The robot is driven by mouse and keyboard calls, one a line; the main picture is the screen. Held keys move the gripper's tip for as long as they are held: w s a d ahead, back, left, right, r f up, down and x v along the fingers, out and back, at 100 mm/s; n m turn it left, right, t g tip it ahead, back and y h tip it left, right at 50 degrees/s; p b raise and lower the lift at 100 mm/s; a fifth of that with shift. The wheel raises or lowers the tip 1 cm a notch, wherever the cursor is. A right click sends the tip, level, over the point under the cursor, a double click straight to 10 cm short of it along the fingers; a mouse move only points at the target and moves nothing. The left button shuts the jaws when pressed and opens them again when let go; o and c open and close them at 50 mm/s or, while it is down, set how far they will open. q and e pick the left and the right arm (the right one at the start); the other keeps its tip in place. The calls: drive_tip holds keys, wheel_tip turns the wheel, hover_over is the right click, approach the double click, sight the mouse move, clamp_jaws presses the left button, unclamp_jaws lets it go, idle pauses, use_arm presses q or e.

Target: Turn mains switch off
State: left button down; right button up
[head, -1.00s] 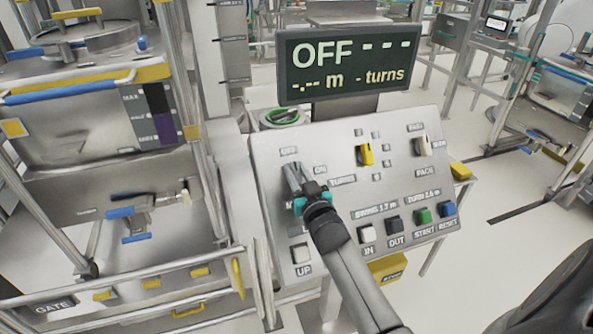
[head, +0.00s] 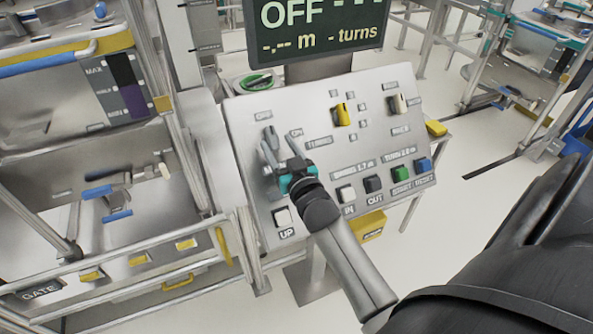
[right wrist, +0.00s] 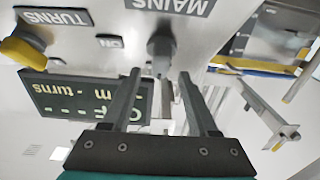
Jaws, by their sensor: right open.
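The mains switch is a grey knob (head: 270,136) at the upper left of the sloping control panel (head: 240,122). In the right wrist view it is a dark grey knob (right wrist: 160,44) beside the MAINS label (right wrist: 171,5). My right gripper (head: 279,148) is open in front of it. In the right wrist view the two fingers (right wrist: 159,76) are spread, with the knob just beyond and between their tips. I cannot tell whether they touch it. The display (head: 318,28) above the panel reads OFF. My left gripper is not in view.

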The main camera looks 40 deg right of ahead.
drive_tip(key=v, duration=1.1)
idle(0.3)
